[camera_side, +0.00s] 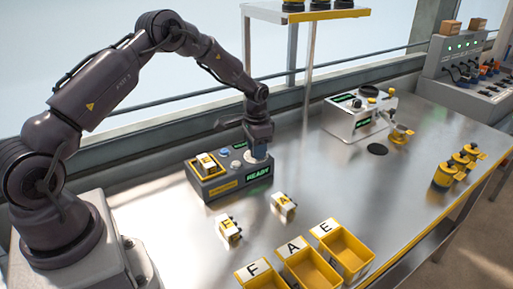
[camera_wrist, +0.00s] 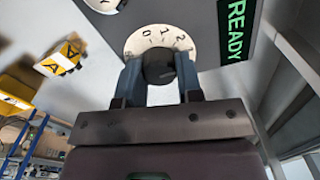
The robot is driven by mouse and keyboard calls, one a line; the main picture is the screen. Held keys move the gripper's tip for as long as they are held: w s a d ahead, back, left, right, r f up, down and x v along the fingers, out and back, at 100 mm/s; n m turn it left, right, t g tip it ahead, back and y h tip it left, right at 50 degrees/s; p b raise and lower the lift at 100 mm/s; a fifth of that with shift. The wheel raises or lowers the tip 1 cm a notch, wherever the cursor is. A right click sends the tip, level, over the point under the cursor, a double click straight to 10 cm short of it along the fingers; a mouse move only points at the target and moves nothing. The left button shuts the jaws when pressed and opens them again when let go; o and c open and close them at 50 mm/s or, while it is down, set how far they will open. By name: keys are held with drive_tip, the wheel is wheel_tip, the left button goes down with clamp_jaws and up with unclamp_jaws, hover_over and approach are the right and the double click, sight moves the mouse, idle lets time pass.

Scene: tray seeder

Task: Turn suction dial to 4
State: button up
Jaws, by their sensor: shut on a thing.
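The suction dial (camera_wrist: 158,68) shows in the wrist view as a dark knob on a white round scale (camera_wrist: 137,42). The figures 0, 1 and 2 are readable on the scale; the rest is hidden behind my gripper or too blurred. My gripper (camera_wrist: 160,72) is shut on the knob, one blue-grey finger on each side. In the side view my gripper (camera_side: 258,152) points down over the right part of the grey seeder box (camera_side: 207,190), hiding the knob. A green READY display (camera_side: 258,174) is lit on the box front; it also shows in the wrist view (camera_wrist: 236,30).
A yellow-and-white block (camera_side: 206,163) sits on the box's left side. Blocks marked F (camera_side: 229,230) and A (camera_side: 284,206) lie on the metal table in front. Yellow bins lettered F, A and E (camera_side: 345,262) stand at the front edge. A white machine (camera_side: 350,122) stands behind right.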

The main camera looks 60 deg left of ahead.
drive_tip(key=m, duration=0.6)
idle(0.5)
drive_tip(key=o, duration=0.9)
wheel_tip(320, 180, up, 13)
drive_tip(key=shift+r, duration=0.1)
idle(0.3)
